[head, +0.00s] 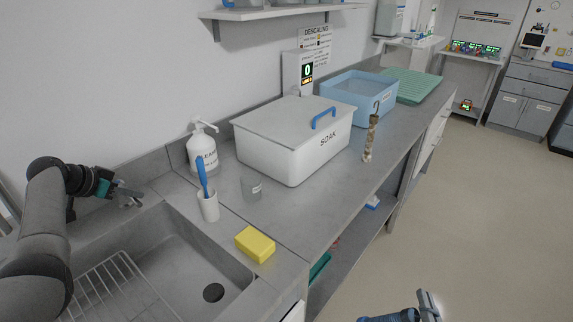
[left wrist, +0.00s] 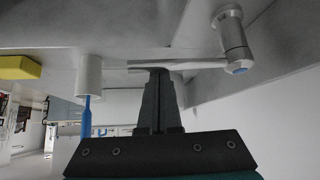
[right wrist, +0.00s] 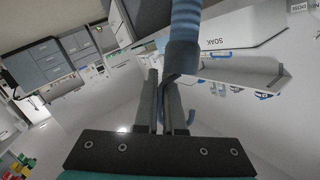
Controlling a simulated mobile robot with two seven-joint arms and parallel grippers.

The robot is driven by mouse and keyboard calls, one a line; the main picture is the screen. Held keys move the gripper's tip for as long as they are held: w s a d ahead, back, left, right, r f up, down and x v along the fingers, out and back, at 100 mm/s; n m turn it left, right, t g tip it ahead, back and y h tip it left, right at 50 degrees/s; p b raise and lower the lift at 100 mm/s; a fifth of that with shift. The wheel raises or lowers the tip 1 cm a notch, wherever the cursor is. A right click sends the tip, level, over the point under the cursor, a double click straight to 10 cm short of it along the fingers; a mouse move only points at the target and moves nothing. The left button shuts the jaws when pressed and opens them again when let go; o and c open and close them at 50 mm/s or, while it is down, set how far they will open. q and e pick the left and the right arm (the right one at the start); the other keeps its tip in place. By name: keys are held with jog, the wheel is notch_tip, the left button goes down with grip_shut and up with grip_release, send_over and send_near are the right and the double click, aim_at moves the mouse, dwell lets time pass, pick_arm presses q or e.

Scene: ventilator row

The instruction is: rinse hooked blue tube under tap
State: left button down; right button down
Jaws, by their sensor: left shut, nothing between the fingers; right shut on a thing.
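In the head view a bit of the tube (head: 400,316) shows at the bottom edge, beside the right gripper (head: 428,303), out over the floor side of the counter. My left gripper (head: 127,197) is shut and empty at the back of the sink (head: 175,255). In the left wrist view the tap (left wrist: 232,40) has a blue dot and a long bar; the left fingertips (left wrist: 157,75) are at this bar. I cannot tell if they touch. No water is visible.
A yellow sponge (head: 255,244), a cup with a blue brush (head: 208,205), a clear beaker (head: 251,188) and a pump bottle (head: 203,155) stand by the sink. Beyond are the lidded SOAK box (head: 290,150), a mottled brown hooked tube (head: 370,140), a blue bin (head: 350,105) and a green mat (head: 415,85).

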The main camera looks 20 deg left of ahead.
pick_arm(q)
jog(key=shift+a, duration=0.1)
jog(key=shift+r, duration=0.1)
pick_arm(e)
jog(key=shift+s+d, duration=0.1)
jog(key=shift+d, duration=0.2)
pick_arm(q)
jog(key=shift+a, duration=0.15)
pick_arm(e)
jog(key=shift+a, duration=0.15)
